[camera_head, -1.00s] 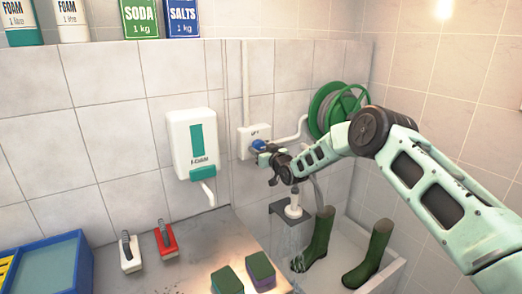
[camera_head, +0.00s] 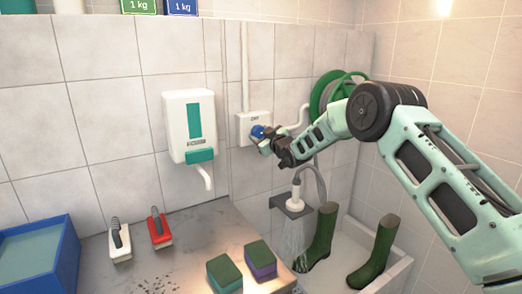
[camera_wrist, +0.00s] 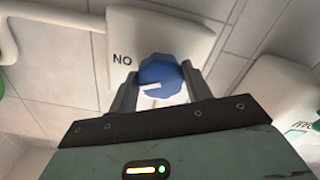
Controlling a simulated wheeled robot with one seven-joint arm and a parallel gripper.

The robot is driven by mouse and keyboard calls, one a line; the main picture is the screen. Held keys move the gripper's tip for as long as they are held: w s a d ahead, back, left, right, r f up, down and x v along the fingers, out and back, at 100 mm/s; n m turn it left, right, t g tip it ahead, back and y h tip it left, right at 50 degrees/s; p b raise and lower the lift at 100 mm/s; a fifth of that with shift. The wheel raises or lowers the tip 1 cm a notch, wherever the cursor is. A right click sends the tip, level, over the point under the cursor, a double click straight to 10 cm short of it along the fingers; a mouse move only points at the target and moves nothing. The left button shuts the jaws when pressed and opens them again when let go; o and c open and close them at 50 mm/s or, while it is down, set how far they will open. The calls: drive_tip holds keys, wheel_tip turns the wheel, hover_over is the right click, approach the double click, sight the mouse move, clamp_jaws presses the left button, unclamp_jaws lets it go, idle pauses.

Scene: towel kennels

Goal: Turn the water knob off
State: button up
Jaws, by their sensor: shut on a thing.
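The blue water knob (camera_head: 258,131) sits on a white wall box (camera_head: 243,122) marked "OFF" above it. In the wrist view the knob (camera_wrist: 162,78) lies between the two fingers of my gripper (camera_wrist: 160,88), which is shut on it. Water runs from the white shower head (camera_head: 296,198) below.
A soap dispenser (camera_head: 187,125) hangs left of the box. A green hose reel (camera_head: 325,98) is on the right. Green boots (camera_head: 322,236) stand in the white basin. Sponges, brushes and a blue bin (camera_head: 65,262) are on the counter.

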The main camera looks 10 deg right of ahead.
drive_tip(key=n+b, duration=0.2)
drive_tip(key=b, duration=0.1)
drive_tip(key=n+b, duration=0.1)
drive_tip(key=b, duration=0.2)
drive_tip(key=shift+f+n, duration=0.4)
drive_tip(key=n+b, duration=0.3)
drive_tip(key=b, duration=0.2)
drive_tip(key=shift+r+n, duration=0.1)
drive_tip(key=shift+n, duration=0.2)
drive_tip(key=n+b, duration=0.2)
drive_tip(key=b, duration=0.1)
drive_tip(key=shift+r+n, duration=0.1)
drive_tip(key=shift+n, duration=0.2)
drive_tip(key=shift+r+n+b, duration=0.25)
drive_tip(key=shift+n+b, duration=1.15)
drive_tip(key=shift+b, duration=0.05)
drive_tip(key=o, duration=1)
drive_tip(key=shift+c, duration=0.2)
drive_tip(key=shift+s+d, duration=0.1)
drive_tip(key=b+v, duration=0.4)
drive_tip(key=v, duration=1.3)
